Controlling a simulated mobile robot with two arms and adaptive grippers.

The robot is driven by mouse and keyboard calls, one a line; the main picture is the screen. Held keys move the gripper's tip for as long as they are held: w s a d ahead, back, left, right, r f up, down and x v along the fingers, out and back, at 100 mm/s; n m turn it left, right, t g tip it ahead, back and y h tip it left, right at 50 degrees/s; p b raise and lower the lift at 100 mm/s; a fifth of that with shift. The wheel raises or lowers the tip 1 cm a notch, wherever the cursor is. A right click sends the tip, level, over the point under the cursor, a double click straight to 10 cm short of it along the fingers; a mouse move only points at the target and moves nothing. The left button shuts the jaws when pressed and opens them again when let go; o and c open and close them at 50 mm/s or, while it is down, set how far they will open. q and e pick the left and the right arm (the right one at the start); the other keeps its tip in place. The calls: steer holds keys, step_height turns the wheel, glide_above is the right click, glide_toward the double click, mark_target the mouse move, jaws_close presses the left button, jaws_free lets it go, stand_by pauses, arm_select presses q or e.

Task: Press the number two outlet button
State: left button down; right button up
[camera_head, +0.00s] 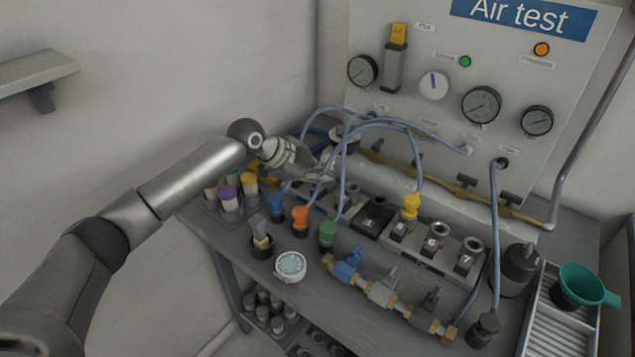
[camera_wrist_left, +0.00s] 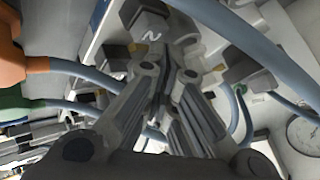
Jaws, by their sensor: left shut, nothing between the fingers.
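The outlet block marked 2 (camera_wrist_left: 150,20) shows at the top of the left wrist view, with its white numeral facing the camera. My left gripper (camera_wrist_left: 165,72) is shut and empty, its fingertips just below the numeral in that view. I cannot tell whether they touch the block. In the head view my left gripper (camera_head: 327,168) is over the back left of the outlet row, among blue hoses. The number two outlet is not clear there, being partly hidden by hoses and the gripper. My right gripper is not in view.
Blue hoses (camera_head: 345,160) arch around my left gripper. Orange (camera_head: 300,215), green (camera_head: 327,233) and yellow (camera_head: 411,205) connectors stand near the outlets. The gauge panel (camera_head: 430,125) rises behind. A teal funnel (camera_head: 580,285) sits at the right.

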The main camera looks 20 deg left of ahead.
mark_target(319, 188)
arm_select(q)
steer(key=shift+r, duration=0.35)
step_height(319, 188, up, 5)
steer(key=p, duration=0.4)
stand_by(0.4)
